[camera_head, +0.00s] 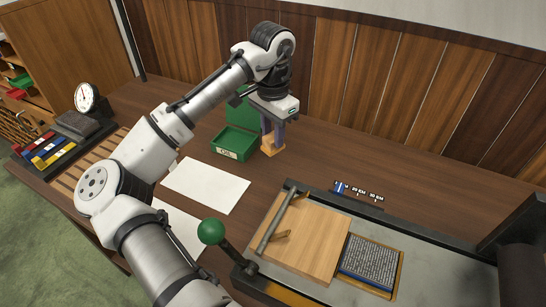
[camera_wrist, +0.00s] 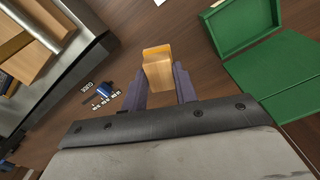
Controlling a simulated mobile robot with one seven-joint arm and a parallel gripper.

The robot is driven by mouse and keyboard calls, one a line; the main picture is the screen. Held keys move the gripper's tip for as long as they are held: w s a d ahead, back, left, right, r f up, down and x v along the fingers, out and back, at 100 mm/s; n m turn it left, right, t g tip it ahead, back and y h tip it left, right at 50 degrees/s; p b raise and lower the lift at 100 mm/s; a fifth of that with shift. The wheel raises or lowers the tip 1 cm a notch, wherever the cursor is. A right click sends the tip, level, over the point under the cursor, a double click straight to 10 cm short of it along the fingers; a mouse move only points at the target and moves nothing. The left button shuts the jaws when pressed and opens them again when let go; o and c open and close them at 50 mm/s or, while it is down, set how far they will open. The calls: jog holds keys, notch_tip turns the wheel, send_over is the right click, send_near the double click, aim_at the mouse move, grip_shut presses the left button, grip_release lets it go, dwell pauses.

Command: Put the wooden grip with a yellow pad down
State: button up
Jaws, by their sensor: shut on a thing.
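The wooden grip with a yellow pad (camera_head: 272,150) is between my gripper's fingers, beside the green box on the dark wooden table. In the wrist view the wooden grip (camera_wrist: 158,72) shows as a light wooden block with a yellow face at its far end. My gripper (camera_head: 272,138) points down and is shut on the block; its two dark fingers also show in the wrist view (camera_wrist: 160,88). The block is low over the table or touching it; I cannot tell which.
An open green box (camera_head: 236,143) stands just left of my gripper. White paper sheets (camera_head: 206,185) lie in front of it. A press bed with a wooden board (camera_head: 305,240) and a type block (camera_head: 370,262) fills the front right. Table right of the gripper is clear.

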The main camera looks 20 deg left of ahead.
aim_at(272, 137)
notch_tip(272, 137, down, 8)
jog(key=shift+f+p, duration=0.2)
jog(key=shift+p, duration=0.2)
jog(key=shift+f, duration=0.2)
jog(key=o, duration=0.9)
jog(key=shift+r, duration=0.15)
notch_tip(272, 137, up, 12)
jog(key=shift+r+b, duration=0.1)
jog(key=shift+b, duration=0.8)
